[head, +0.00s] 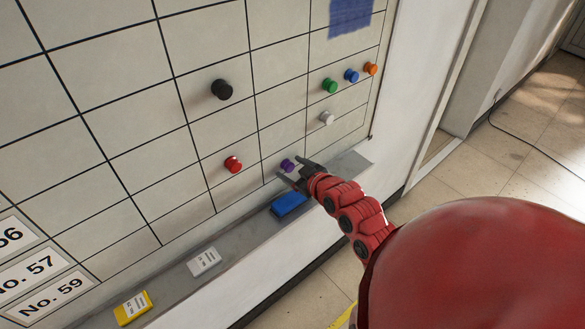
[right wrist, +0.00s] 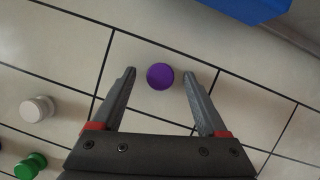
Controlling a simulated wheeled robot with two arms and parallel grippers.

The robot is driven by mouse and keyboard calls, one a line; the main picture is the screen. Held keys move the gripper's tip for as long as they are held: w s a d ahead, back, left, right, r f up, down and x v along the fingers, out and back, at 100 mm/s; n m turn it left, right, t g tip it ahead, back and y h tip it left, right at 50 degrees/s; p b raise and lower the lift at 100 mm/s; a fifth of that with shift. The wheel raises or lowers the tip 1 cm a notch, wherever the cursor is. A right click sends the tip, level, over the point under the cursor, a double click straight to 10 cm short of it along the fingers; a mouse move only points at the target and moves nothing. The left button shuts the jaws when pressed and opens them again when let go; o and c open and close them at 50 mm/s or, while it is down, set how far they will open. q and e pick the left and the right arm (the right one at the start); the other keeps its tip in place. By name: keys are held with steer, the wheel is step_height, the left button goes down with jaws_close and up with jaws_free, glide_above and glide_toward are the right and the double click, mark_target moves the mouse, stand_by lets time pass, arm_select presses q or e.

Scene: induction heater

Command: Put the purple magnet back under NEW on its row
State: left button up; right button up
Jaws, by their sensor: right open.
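The purple magnet (head: 287,165) is on the whiteboard grid (head: 150,120), low down near the tray, in the head view. In the right wrist view the purple magnet (right wrist: 160,76) sits between the two fingertips, with a gap on each side. My right gripper (head: 294,168) is open around it, and its open fingers also show in the right wrist view (right wrist: 160,80). Whether the fingers are level with the magnet in depth is hard to tell. The word NEW is not readable in either view. My left gripper is not in view.
Red (head: 233,165), black (head: 222,90), white (head: 327,118), green (head: 330,86), blue (head: 352,76) and orange (head: 371,69) magnets are on the board. A blue eraser (head: 289,204) lies on the tray (head: 235,238) just below my gripper. Number labels (head: 40,265) are at lower left.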

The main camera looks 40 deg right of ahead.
steer(key=shift+c, duration=0.2)
jaws_close()
steer(key=s+p, duration=0.1)
steer(key=s, duration=0.6)
steer(key=shift+d, duration=0.25)
stand_by(0.5)
stand_by(0.4)
